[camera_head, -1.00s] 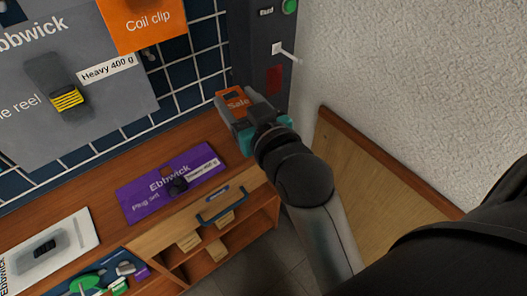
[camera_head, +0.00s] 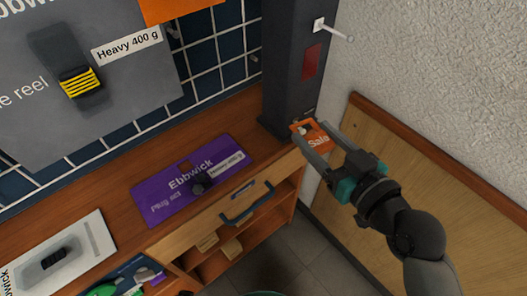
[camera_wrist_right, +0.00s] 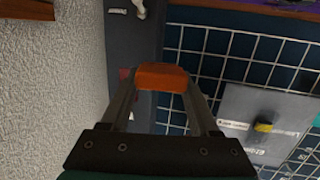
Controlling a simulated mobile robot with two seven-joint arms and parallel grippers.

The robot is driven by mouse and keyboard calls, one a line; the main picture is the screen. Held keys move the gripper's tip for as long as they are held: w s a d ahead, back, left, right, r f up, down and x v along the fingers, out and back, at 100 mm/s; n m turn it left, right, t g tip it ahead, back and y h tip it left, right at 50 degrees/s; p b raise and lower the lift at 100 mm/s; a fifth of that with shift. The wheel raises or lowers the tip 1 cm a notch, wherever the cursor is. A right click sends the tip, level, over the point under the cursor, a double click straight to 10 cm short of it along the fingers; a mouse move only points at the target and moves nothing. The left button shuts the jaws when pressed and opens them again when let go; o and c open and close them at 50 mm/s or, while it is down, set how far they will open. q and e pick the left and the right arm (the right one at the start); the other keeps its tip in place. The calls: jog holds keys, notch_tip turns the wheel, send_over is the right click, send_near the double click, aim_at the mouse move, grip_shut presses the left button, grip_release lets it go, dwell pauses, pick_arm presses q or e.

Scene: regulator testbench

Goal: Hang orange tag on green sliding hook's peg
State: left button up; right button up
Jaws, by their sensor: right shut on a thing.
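The orange tag (camera_head: 318,140), printed "Sale", is held between the fingertips of my right gripper (camera_head: 311,132). It also shows as an orange block between the fingers in the right wrist view (camera_wrist_right: 163,77). My right gripper is shut on it, in front of the lower part of a dark column. A white peg (camera_head: 338,32) on a small square base sticks out of that column, above the tag and apart from it. No green on the hook shows in the head view now, so I cannot tell whether this peg is the green hook's. My left gripper is not in view.
The dark column (camera_head: 285,75) bears a red patch (camera_head: 312,62). A blue-backed wire grid (camera_head: 215,55) stands left of it. A wooden bench with a purple "Ebbwick" card (camera_head: 160,190) lies below. A textured pale wall (camera_head: 430,70) and wood panel (camera_head: 430,190) bound the right.

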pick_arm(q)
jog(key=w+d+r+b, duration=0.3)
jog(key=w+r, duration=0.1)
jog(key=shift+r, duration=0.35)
pick_arm(e)
jog(key=s+d+f+n+g+y, duration=0.1)
jog(key=s+f+n+y, duration=0.1)
jog(key=s+f, duration=0.3)
jog(key=shift+s+f+g+y, duration=0.3)
jog(key=shift+s+f+y, duration=0.1)
jog(key=shift+y, duration=0.1)
jog(key=shift+r, duration=0.1)
